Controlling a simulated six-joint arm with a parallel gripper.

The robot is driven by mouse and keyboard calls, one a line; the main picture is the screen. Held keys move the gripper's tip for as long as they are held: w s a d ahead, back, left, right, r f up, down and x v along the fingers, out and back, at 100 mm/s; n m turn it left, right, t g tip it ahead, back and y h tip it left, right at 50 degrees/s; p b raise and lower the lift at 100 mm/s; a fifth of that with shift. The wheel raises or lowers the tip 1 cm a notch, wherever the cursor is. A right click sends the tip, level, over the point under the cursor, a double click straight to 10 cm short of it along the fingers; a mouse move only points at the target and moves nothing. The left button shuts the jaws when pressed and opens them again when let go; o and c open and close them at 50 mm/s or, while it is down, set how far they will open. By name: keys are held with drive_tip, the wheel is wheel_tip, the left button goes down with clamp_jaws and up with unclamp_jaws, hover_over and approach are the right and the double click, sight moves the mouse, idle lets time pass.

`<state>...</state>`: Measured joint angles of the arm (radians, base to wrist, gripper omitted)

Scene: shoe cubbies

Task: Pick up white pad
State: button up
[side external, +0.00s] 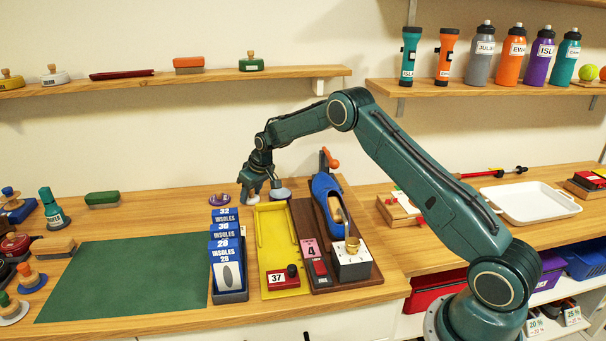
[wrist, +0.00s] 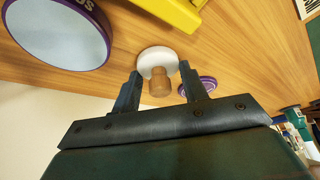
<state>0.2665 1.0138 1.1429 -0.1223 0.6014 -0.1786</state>
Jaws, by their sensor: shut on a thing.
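The white pad (wrist: 157,57) is a round white disc with a wooden knob, seen in the wrist view. Its knob (wrist: 160,84) sits between the two fingers of my gripper (wrist: 160,72). In the side view my gripper (side external: 259,184) points down near the back of the bench, with a bit of the white pad (side external: 254,198) under it. My gripper is shut on the white pad. I cannot tell whether the pad touches the bench or is just above it.
A purple pad (side external: 219,200) lies close to the left. A pale round disc with a purple rim (wrist: 58,32) is close by in the wrist view. A yellow tray (side external: 261,246), the insole box (side external: 231,296) and a blue shoe (side external: 322,190) stand in front. The green mat (side external: 130,280) is clear.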

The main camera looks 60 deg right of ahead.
drive_tip(key=shift+r, duration=0.15)
wheel_tip(320, 180, up, 20)
idle(0.8)
drive_tip(key=o, duration=0.4)
drive_tip(key=c, duration=0.3)
